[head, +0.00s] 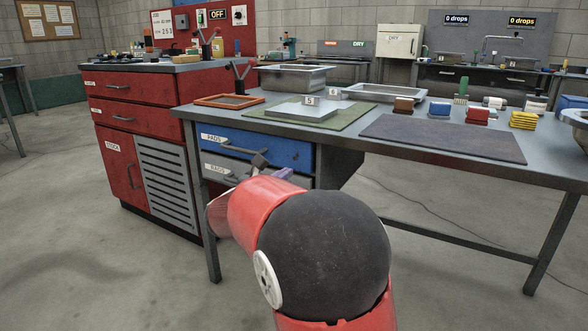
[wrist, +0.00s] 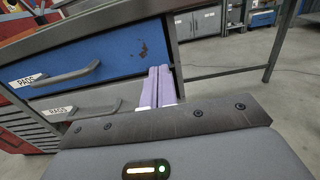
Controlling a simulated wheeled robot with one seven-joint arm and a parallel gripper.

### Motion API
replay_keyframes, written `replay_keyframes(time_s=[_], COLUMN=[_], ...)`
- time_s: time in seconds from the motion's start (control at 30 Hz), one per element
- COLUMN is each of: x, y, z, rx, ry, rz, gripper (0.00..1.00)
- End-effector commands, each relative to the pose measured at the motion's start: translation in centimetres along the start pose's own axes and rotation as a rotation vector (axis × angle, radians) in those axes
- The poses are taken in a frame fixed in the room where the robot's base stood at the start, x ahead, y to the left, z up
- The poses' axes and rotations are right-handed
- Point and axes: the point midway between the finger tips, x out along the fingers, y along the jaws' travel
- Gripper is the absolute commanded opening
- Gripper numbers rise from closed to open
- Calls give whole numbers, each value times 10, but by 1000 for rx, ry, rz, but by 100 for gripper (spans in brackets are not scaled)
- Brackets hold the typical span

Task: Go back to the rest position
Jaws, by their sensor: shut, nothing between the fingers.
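My gripper (wrist: 160,72) shows in the wrist view as two lavender fingers pressed together, with nothing between them. It is in front of the table's drawers, near their right end. In the head view, my red and black arm reaches low toward the drawers, and only a small lavender part of the gripper (head: 280,174) shows past it. The blue drawer (wrist: 95,62) labelled pads has a grey bar handle. Below it is a grey drawer (wrist: 118,98) labelled rags, partly hidden by my wrist. Both drawers look closed.
The table (head: 350,152) holds a grey mat (head: 445,138), a metal tub (head: 290,78), a wooden frame (head: 229,101), and several sponges and brushes. A red cabinet (head: 135,125) stands to the left. The floor (head: 70,230) at left is clear. A table leg (head: 552,240) stands at right.

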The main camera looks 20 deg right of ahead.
Motion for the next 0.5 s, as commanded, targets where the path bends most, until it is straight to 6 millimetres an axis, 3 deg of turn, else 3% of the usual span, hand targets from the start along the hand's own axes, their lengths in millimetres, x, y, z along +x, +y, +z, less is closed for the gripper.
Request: replay_keyframes(time_s=[0.2,0.5], x=[-37,-49], y=[0,-4], z=[0,0], rx=[1,12], ry=[1,10], rz=[1,-8], gripper=[0,0])
